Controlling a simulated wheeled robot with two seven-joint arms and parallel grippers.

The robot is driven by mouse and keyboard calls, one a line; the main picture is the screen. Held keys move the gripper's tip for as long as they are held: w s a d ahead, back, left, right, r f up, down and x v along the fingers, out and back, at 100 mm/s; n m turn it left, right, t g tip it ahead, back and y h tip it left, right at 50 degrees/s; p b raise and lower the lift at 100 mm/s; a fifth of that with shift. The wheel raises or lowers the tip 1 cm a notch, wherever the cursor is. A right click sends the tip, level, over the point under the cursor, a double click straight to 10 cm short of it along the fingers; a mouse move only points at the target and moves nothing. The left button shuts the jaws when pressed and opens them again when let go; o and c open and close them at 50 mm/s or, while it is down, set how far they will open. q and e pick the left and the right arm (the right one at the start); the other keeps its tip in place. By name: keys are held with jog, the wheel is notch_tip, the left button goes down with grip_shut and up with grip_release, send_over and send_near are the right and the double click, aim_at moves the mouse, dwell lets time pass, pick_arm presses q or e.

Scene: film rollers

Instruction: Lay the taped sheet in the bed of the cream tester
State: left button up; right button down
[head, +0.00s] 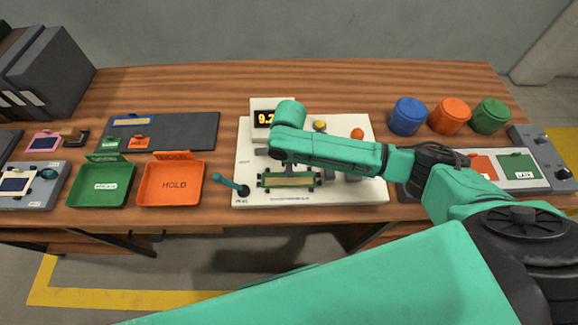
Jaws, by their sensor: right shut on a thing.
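The cream tester (340,194) is a pale flat block on the table, with a lit display (265,118) at its back reading about 9.2. A blue-green lever (233,186) stands at its left front. The taped sheet (290,181) shows as a tan strip with a dark green surround at the front middle of the tester. My right gripper (291,165) reaches down from above, shut on the sheet at its far side. The fingertips are small and partly hidden by my wrist. I cannot tell whether the sheet rests in the bed or hovers just above it. My left gripper is not in view.
A green tray (100,204) and an orange HOLD tray (170,203) stand to the left, before a dark mat (190,130). Blue (407,117), orange (449,116) and green (490,116) pots stand back right. A panel with cards (518,166) lies at right.

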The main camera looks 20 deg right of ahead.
jog(key=shift+f+p, duration=0.15)
jog(key=shift+p, duration=0.15)
jog(key=c, duration=0.5)
grip_release()
notch_tip(320, 180, up, 7)
jog(key=p, duration=0.8)
dwell(0.4)
dwell(0.4)
